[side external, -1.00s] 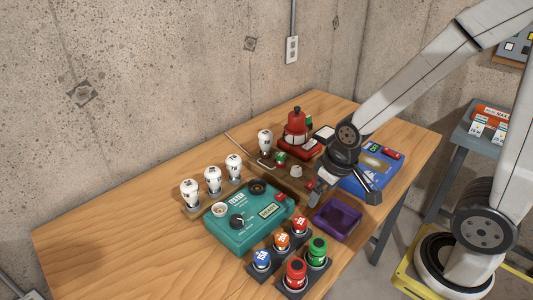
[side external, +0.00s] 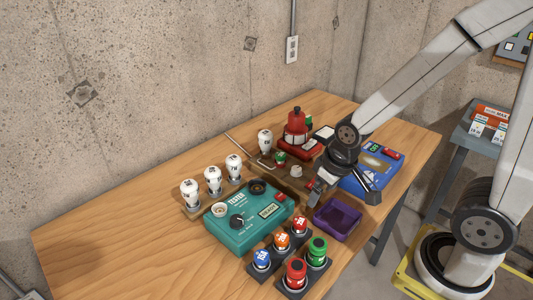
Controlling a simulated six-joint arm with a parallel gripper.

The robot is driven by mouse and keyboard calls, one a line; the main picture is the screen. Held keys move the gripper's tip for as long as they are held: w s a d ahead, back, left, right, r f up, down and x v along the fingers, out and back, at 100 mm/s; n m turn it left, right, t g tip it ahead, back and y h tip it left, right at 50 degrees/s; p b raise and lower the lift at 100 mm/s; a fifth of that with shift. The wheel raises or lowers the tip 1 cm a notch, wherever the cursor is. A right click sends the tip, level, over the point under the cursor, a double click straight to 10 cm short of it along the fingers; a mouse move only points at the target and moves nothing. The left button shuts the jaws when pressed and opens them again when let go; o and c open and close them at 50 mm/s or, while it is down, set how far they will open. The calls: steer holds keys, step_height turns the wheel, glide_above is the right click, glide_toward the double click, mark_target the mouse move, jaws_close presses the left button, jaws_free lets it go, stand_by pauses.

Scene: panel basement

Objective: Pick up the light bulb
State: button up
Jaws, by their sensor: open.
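Three white light bulbs stand upright in a row at the left of the wooden table: a front one (side external: 190,193), a middle one (side external: 213,180) and a back one (side external: 234,167). Another white bulb (side external: 265,141) stands farther back, by a bent metal rod. My gripper (side external: 344,194) points down at the right part of the table, with its fingers spread apart and nothing visible between them. It is well to the right of all the bulbs, behind a purple tray and in front of a blue box.
A teal tester box (side external: 238,226) lies between the bulb row and the purple tray (side external: 327,226). Coloured capped pieces stand in dark holders (side external: 276,251) at the front. A red lamp device (side external: 296,128) and a blue box (side external: 365,181) stand behind. The table's left part is clear.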

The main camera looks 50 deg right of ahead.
mark_target(234, 169)
steer(key=w+m+y, duration=0.2)
steer(key=w+m, duration=0.2)
steer(key=m, duration=0.1)
steer(key=w+a+m+y, duration=0.1)
steer(key=w+m+y, duration=0.1)
steer(key=w+m, duration=0.3)
steer(key=w+a+f+m+y, duration=0.1)
steer(key=w+m+y, duration=0.1)
steer(key=w+m, duration=0.3)
steer(key=shift+a+g+y, duration=0.2)
steer(key=shift+g+y, duration=0.1)
steer(key=w+m+y, duration=0.1)
steer(key=w, duration=0.1)
steer(key=w+m+t, duration=0.1)
steer(key=w+m, duration=0.1)
steer(key=w+m+t+y, duration=0.1)
steer(key=w, duration=0.1)
steer(key=shift+w+d+r+m+y, duration=0.2)
steer(key=shift+d+r+m+y, duration=0.1)
steer(key=shift+r+m, duration=0.1)
steer(key=w+d+r+m+t+y, duration=0.1)
steer(key=w+d+m+t+y, duration=0.1)
steer(key=w, duration=0.4)
steer(key=m+t, duration=0.1)
steer(key=m, duration=0.1)
steer(key=shift+w+d+r+m, duration=0.15)
steer(key=shift+w+r+m, duration=0.1)
steer(key=shift+w+m, duration=0.15)
steer(key=shift+f, duration=0.1)
steer(key=shift+f, duration=1.65)
